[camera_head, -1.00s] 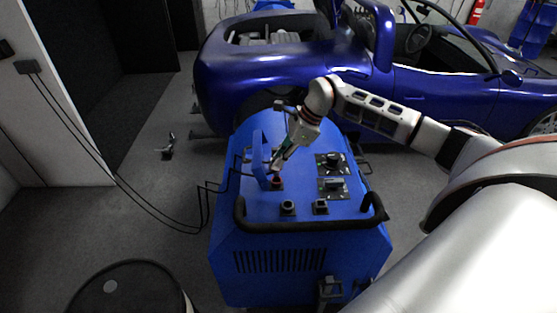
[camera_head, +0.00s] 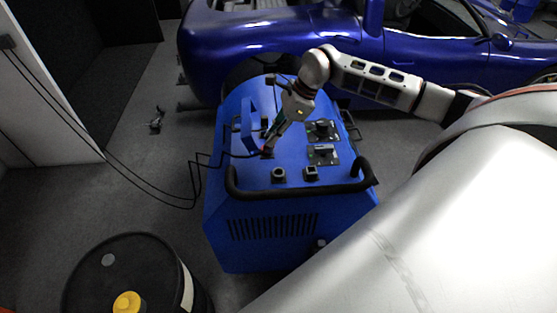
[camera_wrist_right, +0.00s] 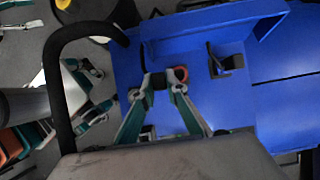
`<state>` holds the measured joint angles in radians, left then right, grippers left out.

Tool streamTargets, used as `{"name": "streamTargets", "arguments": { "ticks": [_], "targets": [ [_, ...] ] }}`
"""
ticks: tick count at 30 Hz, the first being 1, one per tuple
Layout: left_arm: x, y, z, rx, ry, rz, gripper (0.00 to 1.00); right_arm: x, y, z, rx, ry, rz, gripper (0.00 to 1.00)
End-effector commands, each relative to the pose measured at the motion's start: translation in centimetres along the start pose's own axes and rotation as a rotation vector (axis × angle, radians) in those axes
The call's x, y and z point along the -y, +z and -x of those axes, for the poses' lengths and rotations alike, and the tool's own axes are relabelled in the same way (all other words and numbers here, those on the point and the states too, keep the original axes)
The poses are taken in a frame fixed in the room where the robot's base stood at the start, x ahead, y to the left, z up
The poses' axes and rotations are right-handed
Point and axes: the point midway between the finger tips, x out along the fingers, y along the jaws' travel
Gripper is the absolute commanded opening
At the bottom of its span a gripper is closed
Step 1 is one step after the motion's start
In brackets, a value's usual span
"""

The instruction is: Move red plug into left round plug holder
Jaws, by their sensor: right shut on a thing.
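My right gripper (camera_head: 268,147) reaches down onto the top of the blue machine. Its fingertips (camera_wrist_right: 160,82) are shut on the red plug, whose red end (camera_wrist_right: 181,74) shows beside them in the wrist view. In the head view the plug (camera_head: 266,152) is a small dark red spot, mostly hidden. I cannot tell whether it is clear of the socket below. The left round plug holder (camera_head: 278,174) stands nearer the black handle and looks empty. Teal and white parts at the left of the wrist view look like my left gripper; its opening is unclear.
A square holder (camera_head: 311,173) sits right of the round one. The black handle (camera_head: 300,190) borders the front. A raised blue panel (camera_head: 248,125) and black cables (camera_head: 190,185) lie left. Two switches (camera_head: 323,154) are at right. A black drum (camera_head: 130,275) and blue car (camera_head: 290,45) stand nearby.

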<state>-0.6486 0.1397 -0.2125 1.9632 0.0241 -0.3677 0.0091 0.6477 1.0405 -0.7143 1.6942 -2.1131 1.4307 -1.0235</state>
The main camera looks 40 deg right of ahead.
Motion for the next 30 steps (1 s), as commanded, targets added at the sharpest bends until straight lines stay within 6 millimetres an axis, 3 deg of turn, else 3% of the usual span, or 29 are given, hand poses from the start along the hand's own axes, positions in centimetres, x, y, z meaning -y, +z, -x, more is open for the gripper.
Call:
{"name": "streamTargets", "arguments": {
  "ticks": [30],
  "targets": [
    [0.0, 0.2, -0.1, 0.002, 0.0, 0.0, 0.56, -5.3, -1.4, 0.8, 0.0, 0.0, 0.0, 0.0]
  ]
}}
